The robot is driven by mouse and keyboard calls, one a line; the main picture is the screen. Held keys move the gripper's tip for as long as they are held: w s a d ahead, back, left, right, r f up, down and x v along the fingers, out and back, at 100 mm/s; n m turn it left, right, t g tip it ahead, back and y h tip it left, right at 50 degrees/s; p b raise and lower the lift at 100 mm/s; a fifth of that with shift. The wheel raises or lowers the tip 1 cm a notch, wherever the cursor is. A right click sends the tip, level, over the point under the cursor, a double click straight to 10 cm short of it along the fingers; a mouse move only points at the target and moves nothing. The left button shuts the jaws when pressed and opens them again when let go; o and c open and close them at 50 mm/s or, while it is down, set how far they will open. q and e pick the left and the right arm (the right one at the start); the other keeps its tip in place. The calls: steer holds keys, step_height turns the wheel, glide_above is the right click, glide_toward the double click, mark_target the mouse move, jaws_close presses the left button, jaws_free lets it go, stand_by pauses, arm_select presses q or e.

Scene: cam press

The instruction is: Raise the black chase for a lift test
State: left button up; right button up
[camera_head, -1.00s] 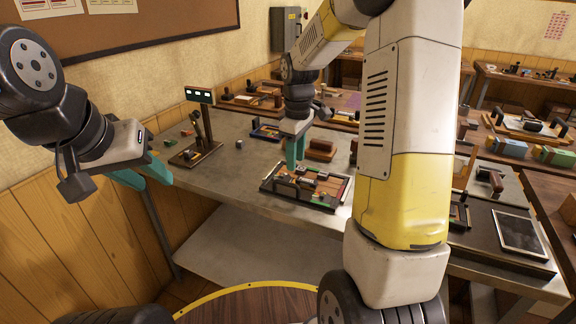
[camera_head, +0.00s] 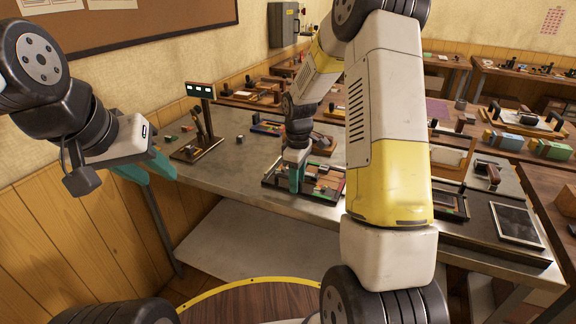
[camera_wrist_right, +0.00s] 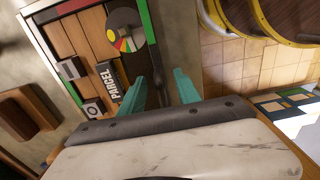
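The black chase (camera_head: 277,185) lies flat on the grey table near its front edge. It holds wooden blocks and coloured strips, and it also shows in the right wrist view (camera_wrist_right: 72,9), with a block lettered PARCEL inside. My right gripper (camera_head: 297,180) points down at the chase's near side. In the wrist view its teal fingers (camera_wrist_right: 160,90) stand apart with the chase's dark side wall between them; contact cannot be made out. My left gripper (camera_head: 150,170) is open and empty, in the air left of the table. My right arm hides part of the table.
A small stand with a lit display (camera_head: 200,90) is at the table's back left. Wooden blocks and trays lie behind the chase. A dark tablet-like panel (camera_head: 515,223) lies at the right. The table's left front surface is clear.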

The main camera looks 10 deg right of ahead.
jaws_close()
steer(key=shift+w+r, duration=0.1)
stand_by(1.3)
